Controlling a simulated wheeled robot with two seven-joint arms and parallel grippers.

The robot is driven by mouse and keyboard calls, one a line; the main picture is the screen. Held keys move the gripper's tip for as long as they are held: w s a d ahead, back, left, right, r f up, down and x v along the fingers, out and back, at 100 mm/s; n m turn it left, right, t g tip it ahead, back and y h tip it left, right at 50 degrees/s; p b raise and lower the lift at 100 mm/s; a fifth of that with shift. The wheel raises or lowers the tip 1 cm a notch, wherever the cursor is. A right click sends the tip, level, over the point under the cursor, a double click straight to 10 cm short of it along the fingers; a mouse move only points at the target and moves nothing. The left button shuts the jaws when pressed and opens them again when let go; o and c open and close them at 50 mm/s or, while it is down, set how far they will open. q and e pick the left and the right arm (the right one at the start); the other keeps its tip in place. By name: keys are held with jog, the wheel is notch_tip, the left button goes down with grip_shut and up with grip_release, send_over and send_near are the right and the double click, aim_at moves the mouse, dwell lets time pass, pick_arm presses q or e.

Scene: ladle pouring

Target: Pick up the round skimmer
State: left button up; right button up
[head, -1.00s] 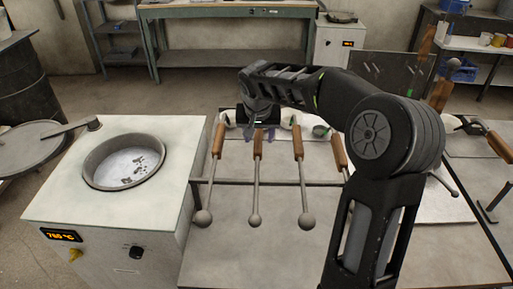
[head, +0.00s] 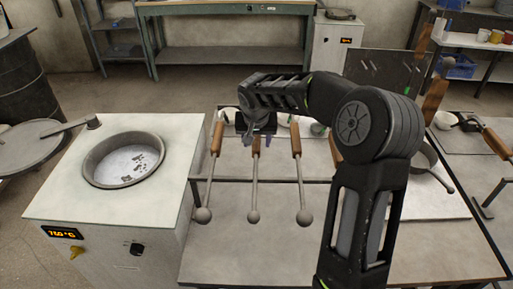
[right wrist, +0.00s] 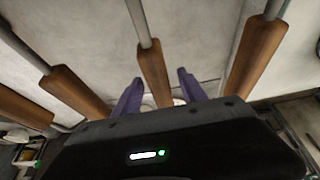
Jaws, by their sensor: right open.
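Several long tools with wooden handles and grey metal rods lie side by side across a bar on the table. Three of them end in round grey knobs: a left tool (head: 203,215), a middle tool (head: 253,217) and a right tool (head: 304,218). I cannot tell which is the round skimmer. My right gripper (head: 247,138) is open at the middle tool's handle end. In the right wrist view, its purple fingers (right wrist: 157,85) stand apart, with one wooden handle (right wrist: 153,75) appearing between them; contact cannot be told. My left gripper is not in view.
A furnace (head: 50,190) with a round melt pot (head: 85,165) stands at the left. A fourth wooden handle (head: 335,150) is partly hidden by my right arm. A dark pan (head: 428,158) is at the right. The table's front (head: 240,260) is bare.

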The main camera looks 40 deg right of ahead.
jog(key=x, duration=0.3)
jog(key=shift+w+f+p, duration=0.15)
jog(key=shift+f+p, duration=0.05)
jog(key=shift+p, duration=0.1)
jog(key=shift+c, duration=0.4)
grip_shut()
dwell(1.0)
jog(key=shift+r, duration=0.1)
